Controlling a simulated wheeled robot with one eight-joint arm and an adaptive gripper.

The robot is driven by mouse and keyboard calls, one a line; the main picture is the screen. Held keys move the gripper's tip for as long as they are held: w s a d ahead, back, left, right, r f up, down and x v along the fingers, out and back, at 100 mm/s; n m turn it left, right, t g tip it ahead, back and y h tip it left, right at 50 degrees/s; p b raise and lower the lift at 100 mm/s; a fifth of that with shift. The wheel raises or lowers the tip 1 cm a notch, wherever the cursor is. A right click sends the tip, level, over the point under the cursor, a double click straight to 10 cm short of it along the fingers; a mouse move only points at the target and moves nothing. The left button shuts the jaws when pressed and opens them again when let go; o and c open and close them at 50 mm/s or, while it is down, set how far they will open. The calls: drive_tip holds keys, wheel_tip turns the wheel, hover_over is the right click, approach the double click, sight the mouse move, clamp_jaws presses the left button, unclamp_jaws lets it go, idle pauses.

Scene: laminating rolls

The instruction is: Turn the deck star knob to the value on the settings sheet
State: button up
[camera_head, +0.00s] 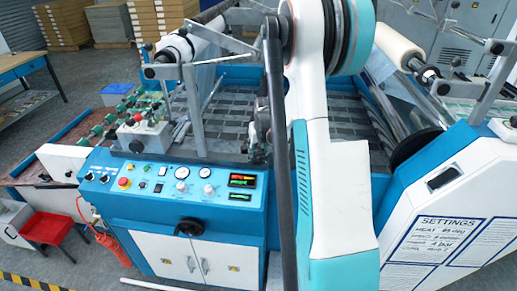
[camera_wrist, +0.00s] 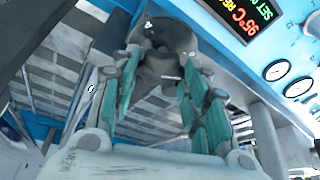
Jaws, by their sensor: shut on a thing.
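The deck star knob (camera_wrist: 165,38) is a dark grey, rounded knob at the top middle of the wrist view, with a small white mark on its upper left. My gripper (camera_wrist: 160,72) has its green-padded fingers on both sides of the knob and is shut on it. In the head view my arm covers most of the knob and the gripper. The settings sheet (camera_head: 446,238) is on the white side panel at the lower right. Its heat line seems to read 85 deg and a lower line 4 bar; other lines are too blurred to read.
The blue control panel (camera_head: 165,186) carries dials, buttons and a digital display (camera_head: 243,181); the display shows 95°C in the wrist view (camera_wrist: 245,18).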

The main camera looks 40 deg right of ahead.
drive_tip(key=shift+m, duration=0.3)
drive_tip(key=m+b, duration=0.1)
drive_tip(key=m, duration=0.1)
drive_tip(key=m+g+h+b, duration=0.1)
drive_tip(key=m, duration=0.1)
drive_tip(key=shift+w+a+f, duration=0.1)
drive_tip(key=shift+w+a, duration=0.05)
drive_tip(key=shift+a, duration=0.05)
drive_tip(key=m+g+h+b, duration=0.1)
drive_tip(key=m, duration=0.3)
drive_tip(key=shift+w, duration=0.1)
drive_tip(key=m+g, duration=0.1)
drive_tip(key=m+b, duration=0.1)
drive_tip(key=m, duration=0.1)
drive_tip(key=shift+w+m+g+h, duration=0.15)
drive_tip(key=shift+m+g+h, duration=0.15)
drive_tip(key=shift+g, duration=0.1)
drive_tip(key=m+g, duration=0.1)
drive_tip(key=m, duration=0.1)
drive_tip(key=m+g+b, duration=0.1)
drive_tip(key=m, duration=0.2)
drive_tip(key=shift+w, duration=0.2)
drive_tip(key=m+g+y, duration=0.1)
drive_tip(key=m, duration=0.2)
drive_tip(key=m+y, duration=0.1)
drive_tip(key=m, duration=0.2)
drive_tip(key=shift+w+d+g, duration=0.15)
drive_tip(key=shift+g, duration=0.25)
drive_tip(key=shift+m, duration=0.4)
